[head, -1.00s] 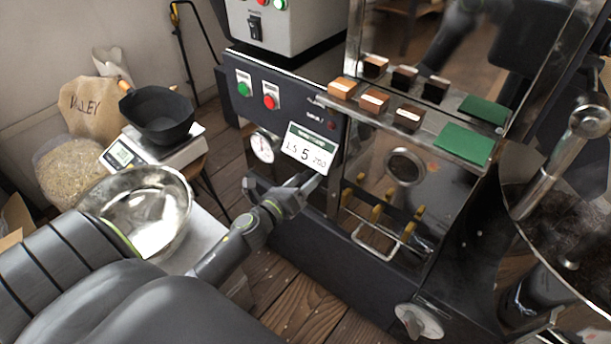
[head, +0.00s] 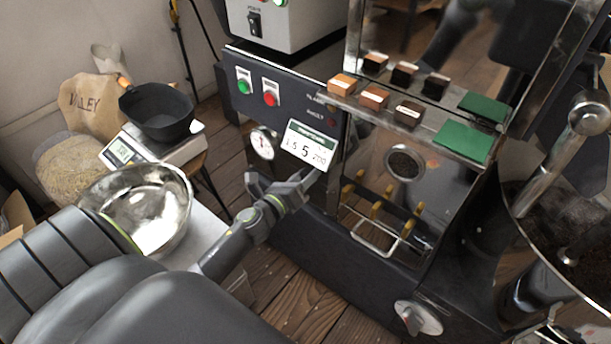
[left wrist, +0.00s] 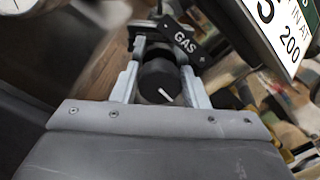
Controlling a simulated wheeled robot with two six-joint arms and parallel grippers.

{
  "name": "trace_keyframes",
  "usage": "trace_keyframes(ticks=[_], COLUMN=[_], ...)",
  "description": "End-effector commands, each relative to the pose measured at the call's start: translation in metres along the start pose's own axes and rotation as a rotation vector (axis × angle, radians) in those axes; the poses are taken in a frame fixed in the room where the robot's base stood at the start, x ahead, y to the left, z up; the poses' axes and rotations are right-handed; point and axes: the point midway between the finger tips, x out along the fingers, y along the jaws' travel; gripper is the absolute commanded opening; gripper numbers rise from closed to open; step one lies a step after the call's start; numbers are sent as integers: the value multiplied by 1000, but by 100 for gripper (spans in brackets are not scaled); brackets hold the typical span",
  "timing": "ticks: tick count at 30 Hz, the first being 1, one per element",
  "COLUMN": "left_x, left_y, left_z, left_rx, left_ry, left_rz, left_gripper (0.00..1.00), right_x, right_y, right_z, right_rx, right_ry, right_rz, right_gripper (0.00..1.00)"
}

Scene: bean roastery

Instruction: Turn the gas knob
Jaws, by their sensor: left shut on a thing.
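The gas knob (left wrist: 158,82) is a round black knob with a white pointer line, in the middle of the left wrist view. The line slants down and to the right in the picture. A black label (left wrist: 184,40) reading GAS is just beyond it. My left gripper (left wrist: 163,62) has one finger on each side of the knob and is shut on it. In the head view my left gripper (head: 284,182) is at the roaster's front, below the white card. The knob is hidden there. My right gripper is not in view.
A white card (head: 308,146) hangs close above my left gripper, beside a round gauge (head: 263,143). A steel bowl (head: 183,190) and a scale (head: 196,141) with a black pan (head: 157,112) stand left of my forearm. A wire handle (head: 372,244) sticks out at right.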

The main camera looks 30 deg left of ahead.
Motion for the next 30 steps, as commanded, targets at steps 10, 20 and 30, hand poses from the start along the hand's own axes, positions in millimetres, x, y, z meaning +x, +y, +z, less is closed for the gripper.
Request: trace_keyframes(ticks=[10, 20, 30], left_x=[0, 0, 0], left_y=[1, 2, 4], left_z=[0, 0, 0], left_rx=[-183, -492, -817], left_ry=[0, 0, 0], left_rz=[1, 1, 2], left_gripper=[18, 18, 18], right_x=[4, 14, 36], right_y=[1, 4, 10], right_z=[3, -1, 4], right_rx=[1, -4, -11], right_ry=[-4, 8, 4], right_rz=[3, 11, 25], right_gripper=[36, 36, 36])
